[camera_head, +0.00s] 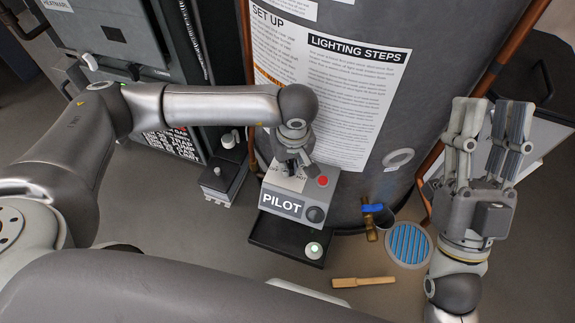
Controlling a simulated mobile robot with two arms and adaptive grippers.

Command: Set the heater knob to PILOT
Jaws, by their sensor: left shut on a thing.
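The grey heater control box (331,192) sits at the front of the tank, with a red button (322,181) and a dark round dial (315,214). A label on its front reads PILOT (281,203). My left gripper (291,168) reaches down onto the top of the box and is shut on the heater knob, which is mostly hidden by the fingers. The knob's exact angle cannot be seen. My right gripper (490,112) is open and empty, raised at the right, away from the box.
The grey tank (415,115) carries a LIGHTING STEPS sheet (345,90). A black tray (272,238) with a round white-green button lies below the box. A blue-handled valve (372,209), a floor drain (409,244) and a wooden stick (364,282) are to the right. Copper pipes flank the tank.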

